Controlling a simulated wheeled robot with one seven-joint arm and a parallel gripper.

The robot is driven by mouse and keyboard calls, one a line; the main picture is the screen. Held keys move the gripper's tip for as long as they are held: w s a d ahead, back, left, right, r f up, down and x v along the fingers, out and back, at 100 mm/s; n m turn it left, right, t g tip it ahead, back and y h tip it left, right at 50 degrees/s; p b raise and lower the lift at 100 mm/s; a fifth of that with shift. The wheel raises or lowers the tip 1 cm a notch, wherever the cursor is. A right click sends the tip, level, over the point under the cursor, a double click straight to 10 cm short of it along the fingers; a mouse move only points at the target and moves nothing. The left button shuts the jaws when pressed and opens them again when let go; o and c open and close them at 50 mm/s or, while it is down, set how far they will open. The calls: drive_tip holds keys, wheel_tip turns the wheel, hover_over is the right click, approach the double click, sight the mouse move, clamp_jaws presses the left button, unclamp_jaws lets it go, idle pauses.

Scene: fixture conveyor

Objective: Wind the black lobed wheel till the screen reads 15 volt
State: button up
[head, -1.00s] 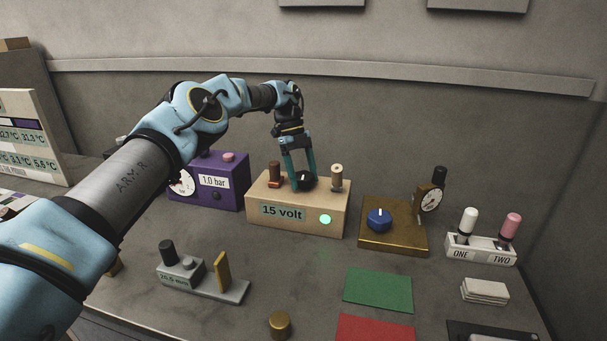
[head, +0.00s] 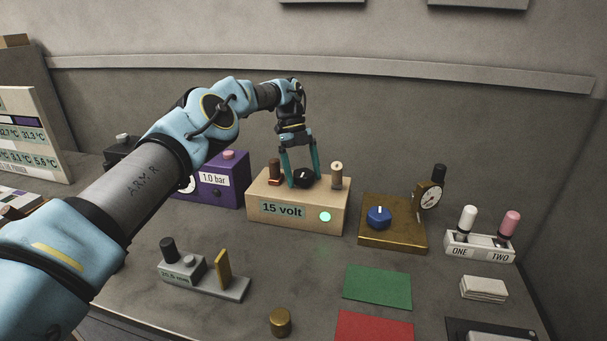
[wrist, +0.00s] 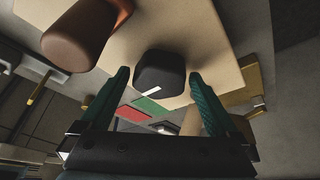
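The black lobed wheel (head: 303,178) sits on top of a tan box (head: 285,222) between two upright posts. The screen (head: 283,210) on the box's front reads 15 volt, and a green light (head: 325,217) glows beside it. My gripper (head: 302,180) points down over the wheel, its teal fingers apart. In the wrist view the wheel (wrist: 160,73) with its white mark lies between and beyond the open fingertips (wrist: 158,82), with gaps on both sides. The fingers do not press on it.
A copper-brown post (head: 274,172) and a tan-topped post (head: 337,175) stand close to either side of the wheel. A purple box (head: 222,185) is at left, a brass box with blue knob (head: 379,217) at right.

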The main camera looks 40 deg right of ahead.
sight(303, 173)
drive_tip(key=shift+r+b, duration=0.35)
drive_tip(key=shift+r, duration=0.2)
wheel_tip(303, 173, up, 9)
drive_tip(key=p, duration=0.2)
drive_tip(key=shift+p, duration=0.35)
